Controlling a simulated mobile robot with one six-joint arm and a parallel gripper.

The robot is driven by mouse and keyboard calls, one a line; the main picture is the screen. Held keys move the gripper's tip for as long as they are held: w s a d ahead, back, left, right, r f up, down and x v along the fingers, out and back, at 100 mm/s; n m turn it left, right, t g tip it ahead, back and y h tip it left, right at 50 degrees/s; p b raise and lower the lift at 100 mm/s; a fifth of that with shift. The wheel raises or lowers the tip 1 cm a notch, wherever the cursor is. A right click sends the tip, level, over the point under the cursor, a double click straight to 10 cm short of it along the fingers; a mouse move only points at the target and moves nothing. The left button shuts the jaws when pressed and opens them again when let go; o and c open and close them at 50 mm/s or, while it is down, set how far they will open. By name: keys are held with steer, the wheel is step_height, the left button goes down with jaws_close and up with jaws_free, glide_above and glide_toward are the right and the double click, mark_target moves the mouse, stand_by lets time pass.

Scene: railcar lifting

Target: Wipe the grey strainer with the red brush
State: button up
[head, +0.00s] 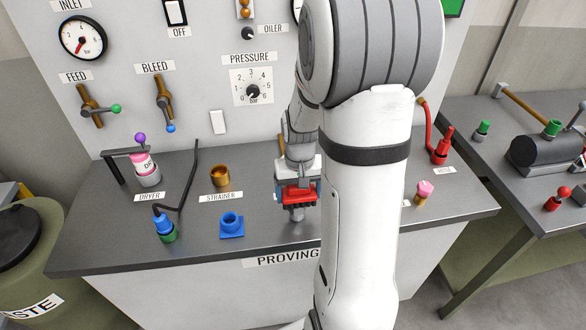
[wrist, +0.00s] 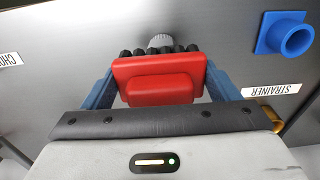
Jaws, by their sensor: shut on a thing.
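My gripper (head: 298,182) is shut on the red brush (head: 296,194), above the middle of the bench. In the wrist view, the two blue fingers of my gripper (wrist: 160,68) hold the red brush (wrist: 160,80) by its sides, with its black bristles facing away from me. A small grey ribbed piece, which looks like the grey strainer (wrist: 161,40), shows just beyond the bristles. In the head view, the grey strainer (head: 296,213) shows just below the brush. The brush hides part of it. I cannot tell whether the bristles touch it.
A brass cup (head: 220,175) stands behind the STRAINER label, with a blue fitting (head: 231,225) in front of it. The dryer (head: 147,170) and a blue-green fitting (head: 164,227) are at left. A pink-topped brass piece (head: 424,193) and red valve (head: 441,147) are at right.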

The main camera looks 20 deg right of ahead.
mark_target(291, 187)
steer(key=shift+w+a, duration=0.2)
steer(key=shift+a, duration=0.7)
steer(key=shift+a+r+p, duration=0.1)
steer(key=shift+r+p, duration=0.25)
steer(key=shift+p, duration=0.05)
step_height(291, 187, up, 2)
steer(key=shift+w+r, duration=0.1)
steer(key=shift+w, duration=0.05)
steer(key=shift+s+r+p, duration=0.2)
steer(key=shift+r+p, duration=0.55)
steer(key=shift+p, duration=0.05)
steer(key=shift+w+r+p, duration=0.15)
steer(key=shift+r+p, duration=0.4)
steer(key=shift+r, duration=0.1)
steer(key=shift+r+p, duration=0.85)
steer(key=shift+r, duration=0.5)
